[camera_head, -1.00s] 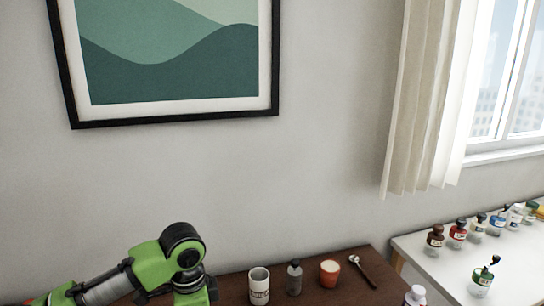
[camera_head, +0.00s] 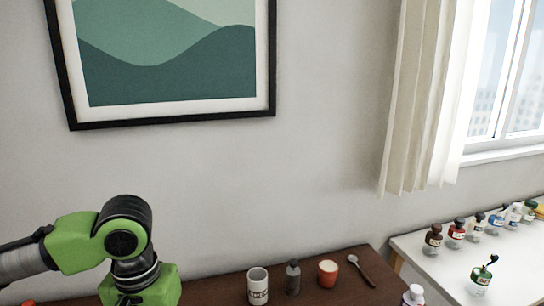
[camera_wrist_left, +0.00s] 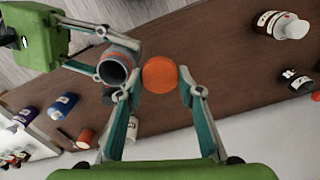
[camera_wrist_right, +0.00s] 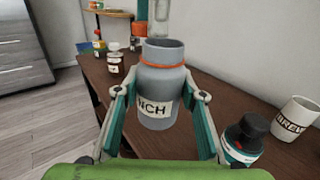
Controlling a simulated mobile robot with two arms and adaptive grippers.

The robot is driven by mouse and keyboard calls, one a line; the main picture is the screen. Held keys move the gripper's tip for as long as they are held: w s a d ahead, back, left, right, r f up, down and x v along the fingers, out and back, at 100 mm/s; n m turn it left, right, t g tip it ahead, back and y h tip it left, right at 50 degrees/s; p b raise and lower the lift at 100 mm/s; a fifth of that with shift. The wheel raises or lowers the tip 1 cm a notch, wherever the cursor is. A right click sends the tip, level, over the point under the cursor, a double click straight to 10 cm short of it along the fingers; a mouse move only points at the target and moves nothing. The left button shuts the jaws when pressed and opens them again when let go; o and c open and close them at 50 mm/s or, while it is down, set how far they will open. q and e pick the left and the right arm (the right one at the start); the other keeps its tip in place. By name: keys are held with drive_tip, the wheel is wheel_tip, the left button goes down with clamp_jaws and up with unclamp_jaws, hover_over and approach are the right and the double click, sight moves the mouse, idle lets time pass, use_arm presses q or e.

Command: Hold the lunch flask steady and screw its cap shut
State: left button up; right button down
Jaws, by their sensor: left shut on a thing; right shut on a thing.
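The lunch flask (camera_wrist_right: 160,95) is a grey jar with an orange band at its neck and a label, part of which reads "NCH". It stands upright between the fingers of my right gripper (camera_wrist_right: 158,100), which is shut on it. In the left wrist view the flask (camera_wrist_left: 115,68) shows its open, uncovered mouth. My left gripper (camera_wrist_left: 160,80) is shut on the round orange cap (camera_wrist_left: 160,74). In that view the cap appears just right of the flask mouth, not over it. The head view shows neither flask, cap nor fingertips.
A white mug (camera_head: 258,286), grey bottle (camera_head: 293,277), orange cup (camera_head: 327,273) and spoon (camera_head: 361,270) stand or lie on the brown counter (camera_head: 225,290). A dark-lidded jar (camera_wrist_right: 243,138) is close to my right gripper's right finger. Several small bottles stand on a white table (camera_head: 450,265).

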use_arm(q)
drive_tip(key=shift+s, duration=0.1)
use_arm(e)
drive_tip(key=s+d+r+m+t+h, duration=0.1)
drive_tip(key=d+m+t+h, duration=0.4)
drive_tip(key=d, duration=1)
drive_tip(key=s+d+r+m+t+h, duration=0.2)
drive_tip(key=d+m+t+h, duration=0.4)
drive_tip(key=d+h, duration=0.5)
drive_tip(key=d+m, duration=0.2)
drive_tip(key=d, duration=0.3)
drive_tip(key=shift+r+h, duration=0.3)
drive_tip(key=shift+s+f, duration=0.1)
drive_tip(key=shift+f, duration=0.25)
drive_tip(key=w+a+n+g+y, duration=0.2)
drive_tip(key=w+a+n+y, duration=0.1)
drive_tip(key=a+y, duration=0.2)
drive_tip(key=w+a+r+n+g+y, duration=0.1)
drive_tip(key=w+a+n+g+y, duration=0.1)
drive_tip(key=a+y, duration=0.4)
drive_tip(key=shift+w+a+n+y, duration=0.3)
drive_tip(key=shift+w+a+n, duration=0.25)
drive_tip(key=shift+a+n, duration=0.85)
drive_tip(key=shift+a, duration=0.1)
use_arm(q)
drive_tip(key=shift+r, duration=0.1)
